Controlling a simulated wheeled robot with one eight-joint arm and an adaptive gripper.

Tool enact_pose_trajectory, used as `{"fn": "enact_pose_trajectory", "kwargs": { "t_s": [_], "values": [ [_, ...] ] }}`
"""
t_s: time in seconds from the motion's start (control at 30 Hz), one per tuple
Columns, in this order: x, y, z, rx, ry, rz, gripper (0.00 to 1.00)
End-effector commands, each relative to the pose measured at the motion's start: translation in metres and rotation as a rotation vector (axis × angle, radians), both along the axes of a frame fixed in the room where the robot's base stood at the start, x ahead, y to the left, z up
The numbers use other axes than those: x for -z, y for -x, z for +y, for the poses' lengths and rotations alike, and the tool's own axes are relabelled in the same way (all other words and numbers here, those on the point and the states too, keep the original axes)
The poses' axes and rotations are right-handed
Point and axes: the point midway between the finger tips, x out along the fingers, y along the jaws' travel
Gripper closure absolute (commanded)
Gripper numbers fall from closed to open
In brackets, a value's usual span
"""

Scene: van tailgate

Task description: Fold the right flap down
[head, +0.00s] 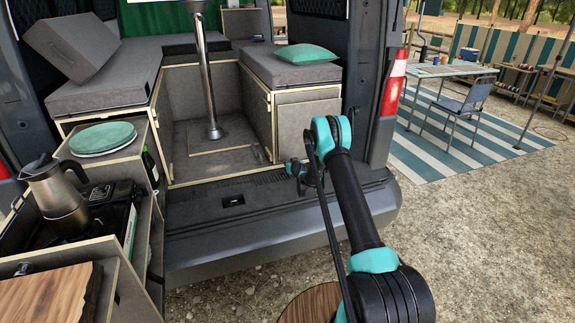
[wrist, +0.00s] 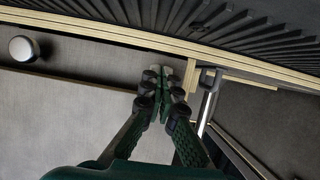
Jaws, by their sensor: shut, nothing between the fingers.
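A grey panel with pale wood edges (head: 308,122) closes the near end of the right bench in the head view; I cannot tell for sure that it is the right flap. In the wrist view a grey wood-edged panel (wrist: 60,120) with a round metal knob (wrist: 24,48) lies under my gripper. My gripper (wrist: 160,74) is shut and empty, its fingertips close to the panel's corner by a dark bracket (wrist: 209,77) and metal strut; contact is unclear. In the head view my gripper (head: 294,169) is low in front of the bench end, partly hidden by my arm.
A steel post (head: 206,75) stands in the van floor. A left unit carries a kettle (head: 57,195), a stove and teal plates (head: 102,138). A green cushion (head: 305,55) lies on the right bench. The dark rear bumper (head: 255,238) runs below; open gravel lies right.

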Motion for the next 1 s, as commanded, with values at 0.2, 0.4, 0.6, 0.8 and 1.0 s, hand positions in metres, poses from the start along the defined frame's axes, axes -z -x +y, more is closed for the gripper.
{"fn": "enact_pose_trajectory", "kwargs": {
  "t_s": [0.2,0.4,0.6,0.8,1.0],
  "values": [
    [0.0,0.0,0.0,0.0,0.0,0.0,1.0],
    [-0.001,0.001,0.0,0.0,0.0,0.0,1.0],
    [-0.01,0.021,-0.007,0.0,0.0,0.0,1.0],
    [-0.025,0.058,-0.019,0.0,-0.001,0.0,1.0],
    [-0.038,0.088,-0.029,0.001,0.001,0.001,1.0]
  ]
}}
